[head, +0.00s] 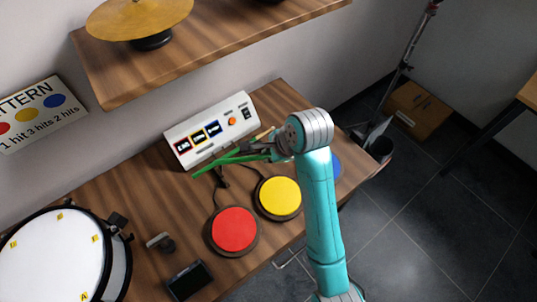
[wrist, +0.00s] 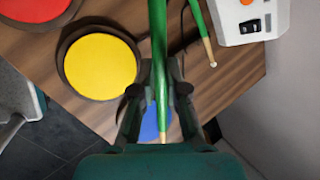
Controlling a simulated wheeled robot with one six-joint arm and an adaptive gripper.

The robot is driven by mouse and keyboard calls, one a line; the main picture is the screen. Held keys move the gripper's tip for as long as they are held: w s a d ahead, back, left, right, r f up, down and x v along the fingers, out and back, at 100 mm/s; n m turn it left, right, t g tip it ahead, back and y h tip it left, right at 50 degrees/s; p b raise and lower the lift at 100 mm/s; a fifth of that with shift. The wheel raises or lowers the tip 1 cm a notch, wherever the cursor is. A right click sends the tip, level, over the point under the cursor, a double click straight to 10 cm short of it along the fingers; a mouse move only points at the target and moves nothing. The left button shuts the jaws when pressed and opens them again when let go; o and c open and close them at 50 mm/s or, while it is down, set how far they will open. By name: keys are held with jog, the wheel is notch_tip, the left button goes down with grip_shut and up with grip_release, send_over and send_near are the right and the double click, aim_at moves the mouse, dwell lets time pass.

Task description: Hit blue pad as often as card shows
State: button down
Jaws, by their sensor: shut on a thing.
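My gripper (head: 268,148) is shut on a green drumstick (head: 220,165) and holds it above the table, behind the yellow pad (head: 280,197). In the wrist view my gripper (wrist: 160,88) grips the stick (wrist: 159,40), with its tan tip pointing toward the blue pad (wrist: 149,122). The blue pad is largely hidden by my fingers there, and by my arm in the head view (head: 337,168). I cannot tell whether the tip touches it. The card (head: 38,114) on the wall shows red, yellow and blue dots with "1 hit", "3 hits", "2 hits".
A red pad (head: 234,229) lies left of the yellow one. A white control box (head: 212,128) with small displays stands behind. A second green stick (wrist: 197,25) lies near it. A drum (head: 55,258) stands at left; a shelf (head: 215,45) with a cymbal (head: 138,18) hangs above.

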jog(key=shift+d+f, duration=0.2)
jog(key=shift+f, duration=2.2)
notch_tip(320, 180, down, 5)
jog(key=shift+r, duration=0.2)
notch_tip(320, 180, up, 5)
jog(key=shift+r, duration=0.15)
